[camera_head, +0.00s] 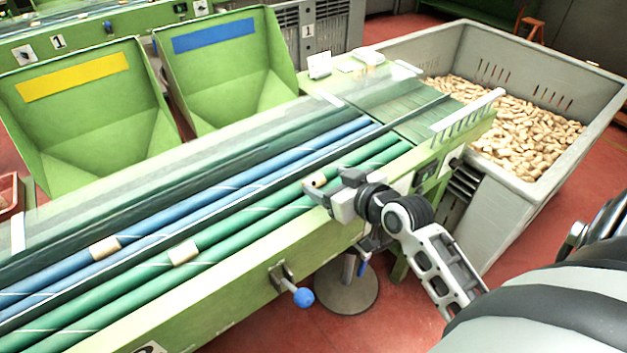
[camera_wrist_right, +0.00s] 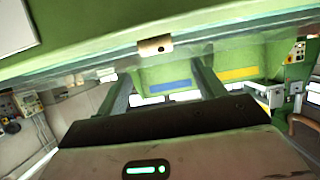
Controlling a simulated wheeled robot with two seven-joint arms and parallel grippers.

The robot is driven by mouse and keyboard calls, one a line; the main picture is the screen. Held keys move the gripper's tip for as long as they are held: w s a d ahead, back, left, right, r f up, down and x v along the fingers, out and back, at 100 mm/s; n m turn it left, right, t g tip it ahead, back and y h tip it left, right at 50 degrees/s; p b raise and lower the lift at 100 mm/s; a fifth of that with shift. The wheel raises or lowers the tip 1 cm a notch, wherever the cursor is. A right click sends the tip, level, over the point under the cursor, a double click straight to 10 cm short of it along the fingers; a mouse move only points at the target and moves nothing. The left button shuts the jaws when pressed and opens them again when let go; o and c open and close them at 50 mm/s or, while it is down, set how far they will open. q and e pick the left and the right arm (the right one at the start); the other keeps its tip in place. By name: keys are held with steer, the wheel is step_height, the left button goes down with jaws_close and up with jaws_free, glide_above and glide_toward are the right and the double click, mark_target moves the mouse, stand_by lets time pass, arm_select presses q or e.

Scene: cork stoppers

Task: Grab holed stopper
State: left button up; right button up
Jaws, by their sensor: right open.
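The holed stopper (camera_head: 317,181) is a small light cork cylinder with a dark hole in its side. It lies on the green rollers in front of my right gripper (camera_head: 322,188). In the right wrist view the stopper (camera_wrist_right: 155,45) lies beyond the fingertips, and its dark hole shows. My right gripper also shows in the right wrist view (camera_wrist_right: 163,82), with its two fingers apart and nothing between them. In the head view the gripper is low over the rollers, close to the stopper; I cannot tell whether they touch. My left gripper is not in view.
Another stopper (camera_head: 183,252) lies on the green rollers and one (camera_head: 104,248) on the blue rollers, further left. Green bins with a yellow label (camera_head: 72,77) and a blue label (camera_head: 213,36) stand behind the conveyor. A grey crate (camera_head: 480,215) full of corks stands right.

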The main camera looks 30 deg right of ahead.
mark_target(314, 178)
steer(key=shift+f+x, duration=0.15)
steer(key=shift+x, duration=1.35)
steer(key=shift+f+x, duration=0.2)
steer(key=shift+x, duration=1.3)
steer(key=shift+s+d, duration=0.1)
steer(key=shift+s, duration=0.05)
steer(key=c, duration=1)
